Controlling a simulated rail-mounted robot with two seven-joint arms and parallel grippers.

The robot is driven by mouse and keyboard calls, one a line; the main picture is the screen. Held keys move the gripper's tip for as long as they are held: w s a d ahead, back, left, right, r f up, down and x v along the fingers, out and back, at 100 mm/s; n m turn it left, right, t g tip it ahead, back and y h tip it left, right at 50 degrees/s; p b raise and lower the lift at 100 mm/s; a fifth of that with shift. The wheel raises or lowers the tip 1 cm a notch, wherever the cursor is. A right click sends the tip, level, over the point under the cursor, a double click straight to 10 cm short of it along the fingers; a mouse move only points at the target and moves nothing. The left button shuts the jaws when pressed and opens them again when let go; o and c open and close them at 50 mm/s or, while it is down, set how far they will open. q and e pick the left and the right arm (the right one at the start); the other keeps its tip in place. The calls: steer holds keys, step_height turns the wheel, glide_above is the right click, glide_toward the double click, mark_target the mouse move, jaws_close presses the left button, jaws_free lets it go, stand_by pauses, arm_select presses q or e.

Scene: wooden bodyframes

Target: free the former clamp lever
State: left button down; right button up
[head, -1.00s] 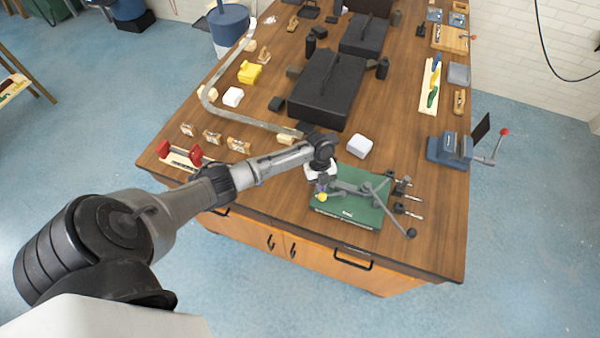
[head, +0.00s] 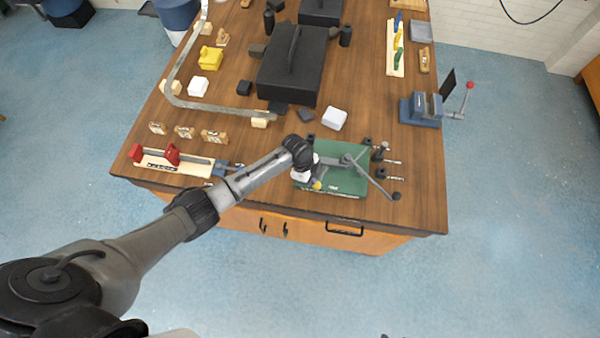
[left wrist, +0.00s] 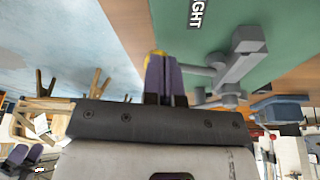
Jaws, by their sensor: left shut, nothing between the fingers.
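The former is a green board (head: 346,181) at the front edge of the wooden bench, with grey metal clamp parts on top. A long grey lever (head: 374,184) runs from the clamp to the right and ends in a black ball knob (head: 396,196). My left gripper (head: 313,183) is at the left end of the board, beside a small yellow knob (head: 317,187). In the left wrist view my left gripper (left wrist: 164,75) is shut and empty, with yellow showing just behind its fingers and grey clamp bars (left wrist: 235,70) to the right. My right gripper is out of view.
Black posts with small pins (head: 380,152) stand right of the board. A white block (head: 334,119) and a black case (head: 291,65) lie behind it. A red-ended wooden jig (head: 172,160) is to the left, a blue vise (head: 422,108) to the right.

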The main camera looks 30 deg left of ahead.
arm_select(q)
steer(key=shift+s+d+f, duration=0.2)
steer(key=shift+d, duration=0.05)
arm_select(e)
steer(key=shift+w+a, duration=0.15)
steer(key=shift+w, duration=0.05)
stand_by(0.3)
arm_select(q)
steer(key=shift+a+r+p, duration=0.15)
steer(key=shift+a+p, duration=0.15)
steer(key=shift+a, duration=0.15)
steer(key=a, duration=0.2)
steer(key=a+r+p, duration=0.1)
steer(key=shift+s, duration=0.25)
steer(key=b+v, duration=0.1)
steer(key=v, duration=0.9)
steer(key=shift+w, duration=0.15)
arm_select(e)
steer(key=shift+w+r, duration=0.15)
arm_select(q)
steer(key=shift+f, duration=0.1)
